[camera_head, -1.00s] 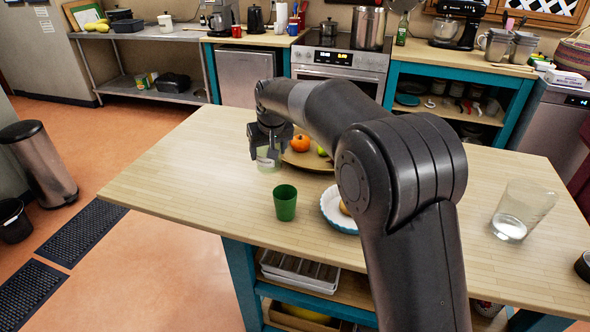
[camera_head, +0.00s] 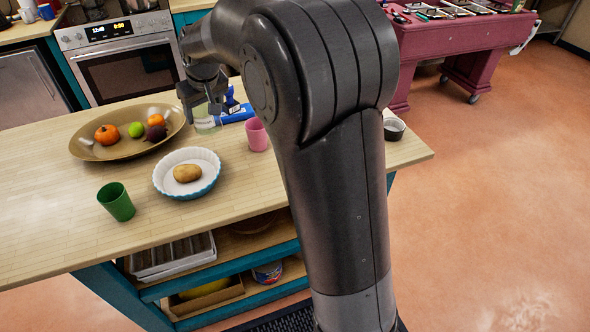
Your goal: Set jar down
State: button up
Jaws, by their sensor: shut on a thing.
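My gripper (camera_head: 202,104) is shut on the jar (camera_head: 206,125), a clear, pale greenish glass one. It hangs below the fingers, over the far part of the wooden table (camera_head: 50,215). The fingers hide the jar's upper part. I cannot tell whether its base touches the table. The jar is right of the large brown dish and behind the white-and-blue pie dish.
The brown dish (camera_head: 95,152) holds fruit. The pie dish (camera_head: 160,181) holds a potato (camera_head: 187,173). A green cup (camera_head: 116,202), a pink cup (camera_head: 257,135), a blue object (camera_head: 238,114) and a dark round container (camera_head: 394,129) stand nearby. The table's left front is clear.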

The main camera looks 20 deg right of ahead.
jog(key=s+d+f+m+h, duration=0.1)
jog(key=s+d+m, duration=0.1)
jog(key=s+d, duration=0.6)
jog(key=s+d+m, duration=0.1)
jog(key=s+d, duration=0.4)
jog(key=d, duration=0.7)
jog(key=s+d+f+m+h, duration=0.1)
jog(key=s+d+m, duration=0.1)
jog(key=s+d, duration=0.6)
jog(key=shift+w+a+f, duration=1.1)
jog(key=shift+w+f, duration=0.5)
jog(key=shift+f, duration=0.15)
jog(key=shift+w+a+f, duration=1.15)
jog(key=shift+w+f, duration=0.4)
jog(key=shift+f, duration=0.25)
jog(key=shift+w+a+f, duration=1.1)
jog(key=shift+w+f, duration=0.5)
jog(key=shift+f, duration=0.15)
jog(key=shift+f, duration=0.1)
jog(key=o, duration=1.2)
